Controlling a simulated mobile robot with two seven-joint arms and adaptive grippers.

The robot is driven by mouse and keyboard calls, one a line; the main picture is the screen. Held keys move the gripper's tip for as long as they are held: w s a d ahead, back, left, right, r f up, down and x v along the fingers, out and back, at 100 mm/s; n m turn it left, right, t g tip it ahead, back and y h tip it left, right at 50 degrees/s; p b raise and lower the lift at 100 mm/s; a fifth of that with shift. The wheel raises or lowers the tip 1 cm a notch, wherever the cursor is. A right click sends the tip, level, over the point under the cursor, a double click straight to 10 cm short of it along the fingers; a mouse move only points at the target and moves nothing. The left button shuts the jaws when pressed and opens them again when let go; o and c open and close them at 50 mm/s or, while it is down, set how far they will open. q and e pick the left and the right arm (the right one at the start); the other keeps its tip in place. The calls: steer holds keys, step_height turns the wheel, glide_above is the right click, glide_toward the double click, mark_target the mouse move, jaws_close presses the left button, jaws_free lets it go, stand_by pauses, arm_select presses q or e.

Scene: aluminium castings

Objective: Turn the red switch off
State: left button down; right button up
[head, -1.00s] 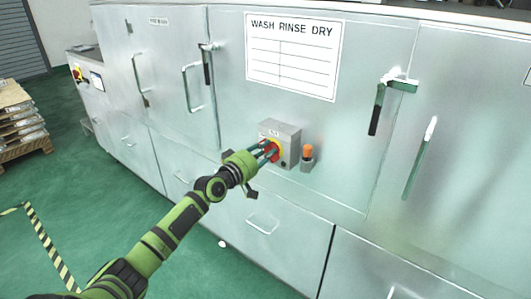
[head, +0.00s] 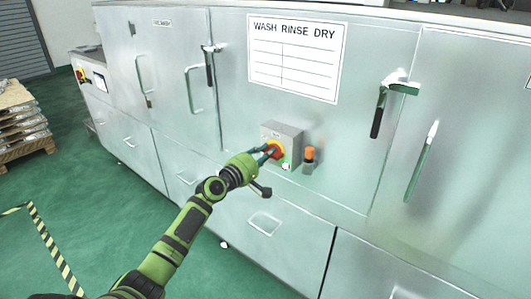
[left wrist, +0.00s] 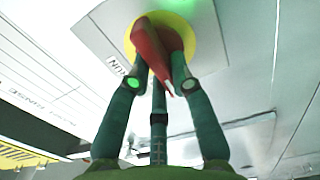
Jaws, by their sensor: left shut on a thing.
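The red switch (head: 275,147) sits on a yellow disc on the front of a small grey box (head: 287,131) fixed to the steel machine. My left gripper (head: 268,153) reaches up to it from the lower left and is shut on its handle. In the left wrist view, the red handle (left wrist: 150,45) stands out slantwise from the yellow disc (left wrist: 186,38), between the green fingers of my left gripper (left wrist: 158,78). A printed label on the box is partly cut off by the fingers there. My right gripper is not in view.
An orange-topped part (head: 309,154) sticks out just right of the box. Door handles (head: 394,92) project from the machine front. A sign (head: 295,55) reading WASH RINSE DRY is above. Green floor (head: 110,215) is open at lower left; stacked pallets (head: 20,125) stand further left.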

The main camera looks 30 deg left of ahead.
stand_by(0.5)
arm_select(q)
steer(key=c, duration=1.1)
jaws_free()
steer(key=s+a, duration=0.1)
steer(key=s, duration=1.1)
